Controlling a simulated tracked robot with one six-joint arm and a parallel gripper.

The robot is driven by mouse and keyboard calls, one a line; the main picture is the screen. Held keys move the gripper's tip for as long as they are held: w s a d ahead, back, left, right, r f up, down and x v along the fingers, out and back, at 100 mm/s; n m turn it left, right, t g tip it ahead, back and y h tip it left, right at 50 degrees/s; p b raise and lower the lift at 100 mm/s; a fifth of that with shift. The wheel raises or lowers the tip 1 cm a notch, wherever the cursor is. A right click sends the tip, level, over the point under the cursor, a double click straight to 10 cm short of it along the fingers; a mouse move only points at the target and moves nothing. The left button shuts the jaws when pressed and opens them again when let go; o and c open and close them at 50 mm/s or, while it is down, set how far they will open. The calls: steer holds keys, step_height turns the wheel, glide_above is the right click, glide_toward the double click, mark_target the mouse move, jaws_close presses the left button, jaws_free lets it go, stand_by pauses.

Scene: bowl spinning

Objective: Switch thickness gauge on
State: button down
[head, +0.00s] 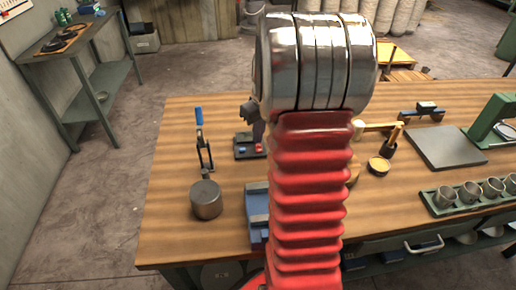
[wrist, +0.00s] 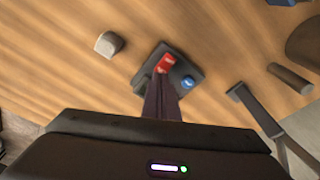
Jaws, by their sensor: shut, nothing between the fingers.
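A small dark box (head: 246,147) with a red part and a blue part on top sits on the wooden workbench; I take it for the thickness gauge's switch box, but no label is readable. In the wrist view the dark box (wrist: 188,70) shows the red part (wrist: 166,61) and the blue button (wrist: 187,82). My gripper (wrist: 161,77) is shut and empty, its fingertips right at the near end of the red part; I cannot tell whether they touch. In the head view my gripper (head: 259,138) points down over the box, partly hidden by my arm.
A blue-handled clamp (head: 202,140) and a grey cylinder (head: 206,199) stand to the left. A blue-grey block (head: 257,205) lies nearer. To the right are a grey plate (head: 445,147), a green stand (head: 492,120) and a tray (head: 437,210) of metal cups.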

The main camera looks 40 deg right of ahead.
steer(key=shift+f, duration=0.8)
stand_by(0.9)
steer(key=shift+r, duration=0.1)
step_height(320, 180, up, 7)
stand_by(1.0)
stand_by(0.6)
